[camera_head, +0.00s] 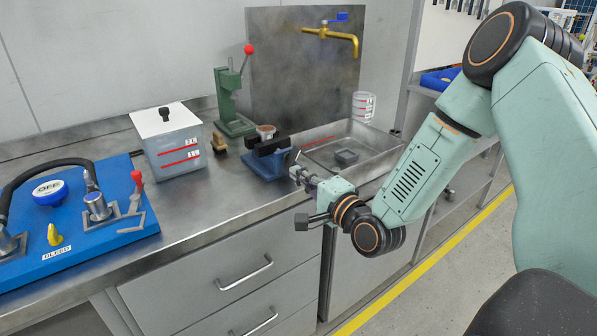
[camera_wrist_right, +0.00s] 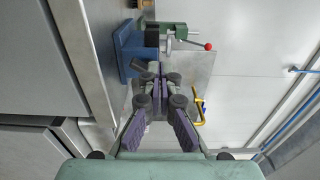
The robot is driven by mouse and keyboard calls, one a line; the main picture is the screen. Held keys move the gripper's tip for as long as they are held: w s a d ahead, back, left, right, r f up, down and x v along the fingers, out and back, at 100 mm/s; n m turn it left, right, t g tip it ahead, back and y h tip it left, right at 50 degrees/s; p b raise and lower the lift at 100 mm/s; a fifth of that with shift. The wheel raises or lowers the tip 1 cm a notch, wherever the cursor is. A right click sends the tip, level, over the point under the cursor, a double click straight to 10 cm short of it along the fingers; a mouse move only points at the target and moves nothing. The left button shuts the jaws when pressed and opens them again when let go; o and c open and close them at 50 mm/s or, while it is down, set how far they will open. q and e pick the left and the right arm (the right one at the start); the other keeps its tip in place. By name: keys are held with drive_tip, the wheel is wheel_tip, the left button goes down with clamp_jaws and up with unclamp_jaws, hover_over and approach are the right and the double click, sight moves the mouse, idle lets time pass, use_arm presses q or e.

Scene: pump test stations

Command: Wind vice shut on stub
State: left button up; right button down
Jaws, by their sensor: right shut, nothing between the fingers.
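The blue vice (camera_head: 262,166) with dark jaws stands near the front edge of the steel bench, beside the sink. It also shows in the wrist view (camera_wrist_right: 126,48), up and left of my fingertips. A small round piece with a reddish rim (camera_head: 266,130) shows at the jaws; I cannot tell whether it is the stub or whether it is gripped. My right gripper (camera_head: 296,168) is shut and empty, just right of the vice, at its front end. The fingers meet in the wrist view (camera_wrist_right: 158,78). Contact with the vice handle cannot be told. My left gripper is out of view.
A green press (camera_head: 232,105) with a red-knobbed lever stands behind the vice. A sink (camera_head: 372,142) with a brass tap (camera_head: 335,35) and a measuring jug (camera_head: 364,106) lies to the right. A lidded tank (camera_head: 170,145) and a blue pump panel (camera_head: 75,225) stand left.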

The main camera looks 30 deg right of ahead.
drive_tip(key=n+b, duration=0.1)
drive_tip(key=n, duration=0.5)
approach(294, 188)
wheel_tip(294, 188, up, 2)
drive_tip(key=w+a, duration=0.2)
drive_tip(key=w+b, duration=0.3)
drive_tip(key=w, duration=0.2)
drive_tip(key=shift+w+a+b, duration=0.1)
drive_tip(key=shift+w+b, duration=0.2)
drive_tip(key=shift+b, duration=0.05)
drive_tip(key=shift+w+r+b, duration=0.2)
drive_tip(key=shift+w+b, duration=0.2)
drive_tip(key=shift+w, duration=0.45)
